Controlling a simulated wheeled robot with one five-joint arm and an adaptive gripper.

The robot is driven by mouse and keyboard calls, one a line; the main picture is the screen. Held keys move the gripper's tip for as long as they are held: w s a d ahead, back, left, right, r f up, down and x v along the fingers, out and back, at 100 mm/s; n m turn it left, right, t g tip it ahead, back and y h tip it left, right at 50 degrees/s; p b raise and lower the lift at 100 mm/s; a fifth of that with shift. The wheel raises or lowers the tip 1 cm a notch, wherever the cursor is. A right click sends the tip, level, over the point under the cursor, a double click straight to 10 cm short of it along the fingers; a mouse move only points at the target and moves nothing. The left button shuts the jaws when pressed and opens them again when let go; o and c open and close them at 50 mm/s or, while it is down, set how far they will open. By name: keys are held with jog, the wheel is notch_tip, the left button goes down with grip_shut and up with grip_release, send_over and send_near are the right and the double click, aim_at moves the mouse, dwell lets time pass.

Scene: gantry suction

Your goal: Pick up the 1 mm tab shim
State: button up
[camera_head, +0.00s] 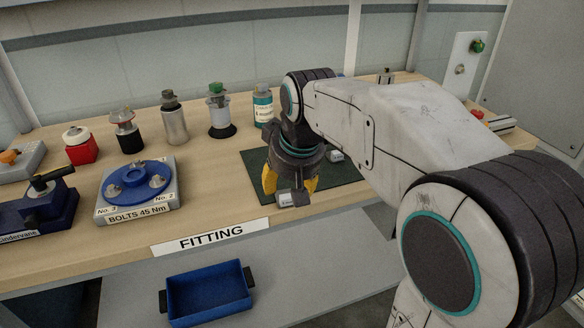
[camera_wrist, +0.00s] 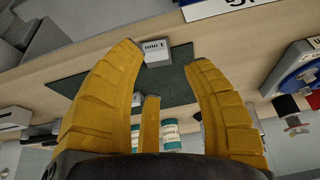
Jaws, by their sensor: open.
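A small grey block (camera_head: 287,199) lies near the front edge of the dark green mat (camera_head: 346,193). In the wrist view the same block (camera_wrist: 156,50) shows a white label, upside down, that seems to read 1 mm; I take it as the 1 mm tab shim. My gripper (camera_head: 290,185) is above the mat, pointing down, its yellow fingers just above and behind the block. In the wrist view my gripper (camera_wrist: 165,58) is open and empty, with the block beyond the fingertips, between them. Whether a fingertip touches it I cannot tell.
Another small light block (camera_head: 336,155) lies farther back on the mat. A teal-labelled bottle (camera_head: 263,106) stands behind the mat. The blue bolt fixture (camera_head: 137,182) is to the left. A blue bin (camera_head: 207,293) sits below the FITTING sign (camera_head: 211,237).

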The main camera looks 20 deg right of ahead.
jog(key=v, duration=0.6)
jog(key=shift+s+r, duration=0.1)
jog(key=shift+o, duration=0.5)
